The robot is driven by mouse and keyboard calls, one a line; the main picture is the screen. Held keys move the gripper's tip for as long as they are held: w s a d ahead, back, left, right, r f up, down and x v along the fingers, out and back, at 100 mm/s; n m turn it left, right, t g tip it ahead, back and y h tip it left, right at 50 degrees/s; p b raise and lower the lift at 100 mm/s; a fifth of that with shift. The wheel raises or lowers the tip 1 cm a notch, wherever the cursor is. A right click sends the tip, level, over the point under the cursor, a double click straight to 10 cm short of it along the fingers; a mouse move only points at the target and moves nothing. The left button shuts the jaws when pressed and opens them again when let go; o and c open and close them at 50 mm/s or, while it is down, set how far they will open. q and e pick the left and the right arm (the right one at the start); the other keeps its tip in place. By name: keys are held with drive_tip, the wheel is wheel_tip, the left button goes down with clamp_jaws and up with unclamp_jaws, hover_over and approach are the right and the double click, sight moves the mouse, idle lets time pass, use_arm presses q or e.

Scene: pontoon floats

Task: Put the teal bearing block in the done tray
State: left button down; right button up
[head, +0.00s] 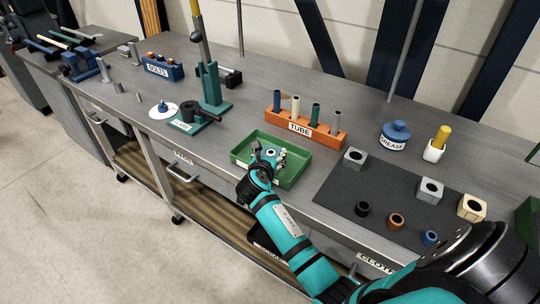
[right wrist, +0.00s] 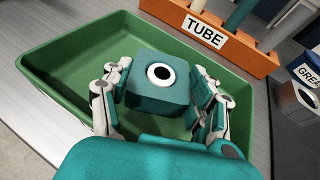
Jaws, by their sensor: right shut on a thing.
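The teal bearing block (right wrist: 150,92), a cube with a white-ringed dark hole in its top, is between the fingers of my right gripper (right wrist: 160,88). In the head view my right gripper (head: 267,160) reaches over the green tray (head: 297,166) from the front and is shut on the block. The tray also shows in the right wrist view (right wrist: 60,60), with its walls around the block. I cannot tell whether the block touches the tray floor. My left gripper is not in view.
An orange TUBE rack (head: 318,137) stands just behind the tray. A dark mat (head: 385,205) with grey and beige blocks and several rings lies to the right. A blue grease pot (head: 395,133) is behind it. A green press (head: 210,85) stands left. Another green container (head: 530,215) shows at the right edge.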

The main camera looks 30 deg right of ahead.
drive_tip(key=o, duration=1.6)
drive_tip(key=shift+f, duration=0.1)
drive_tip(key=shift+c, duration=0.2)
drive_tip(key=v, duration=1.2)
drive_tip(key=shift+s, duration=0.1)
